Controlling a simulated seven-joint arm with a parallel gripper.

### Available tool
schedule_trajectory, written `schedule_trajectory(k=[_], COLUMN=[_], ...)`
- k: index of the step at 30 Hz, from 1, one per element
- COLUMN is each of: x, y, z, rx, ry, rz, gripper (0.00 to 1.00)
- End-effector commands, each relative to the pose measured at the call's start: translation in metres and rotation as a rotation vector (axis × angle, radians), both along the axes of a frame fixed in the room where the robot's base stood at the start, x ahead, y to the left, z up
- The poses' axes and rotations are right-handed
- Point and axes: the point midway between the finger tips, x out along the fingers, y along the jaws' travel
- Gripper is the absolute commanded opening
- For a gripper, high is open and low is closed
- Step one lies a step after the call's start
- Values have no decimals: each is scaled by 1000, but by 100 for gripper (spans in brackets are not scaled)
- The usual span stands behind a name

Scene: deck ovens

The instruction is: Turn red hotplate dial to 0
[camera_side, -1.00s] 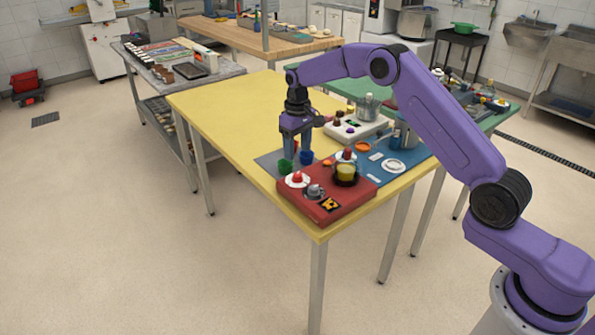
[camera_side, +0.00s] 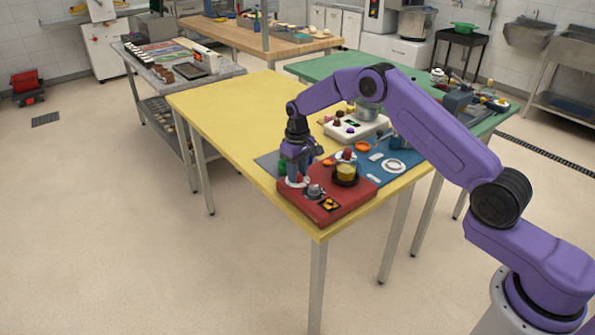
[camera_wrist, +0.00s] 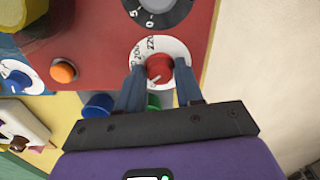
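The red hotplate (camera_side: 325,211) sits at the front corner of the yellow table. Its dial (camera_wrist: 160,68) is a red knob on a white disc with printed numbers. A white line on the knob points to the lower left; the number it meets is not readable. In the side view the gripper hides the knob, and part of the white disc (camera_side: 293,183) shows. My gripper (camera_wrist: 160,67) is low over the dial, with one finger on each side of the knob. The fingers look slightly apart from it, but contact is hard to judge.
A grey dial (camera_wrist: 155,10) lies beside the red one on the same hotplate. Blue (camera_wrist: 97,105) and green cups (camera_wrist: 153,101) are close behind the fingers. The left part of the yellow table (camera_side: 225,105) is clear.

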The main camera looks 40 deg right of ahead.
Motion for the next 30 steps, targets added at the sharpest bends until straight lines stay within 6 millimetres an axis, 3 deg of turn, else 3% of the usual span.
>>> schedule_trajectory(k=[1,2,3,14,30], x=[0,0,0,0,0], y=[0,0,0,0,0], z=[0,0,0,0,0], rx=[0,0,0,1,1], ry=[0,0,0,1,2], rz=[0,0,0,58,440], gripper=[19,9,5,5,5])
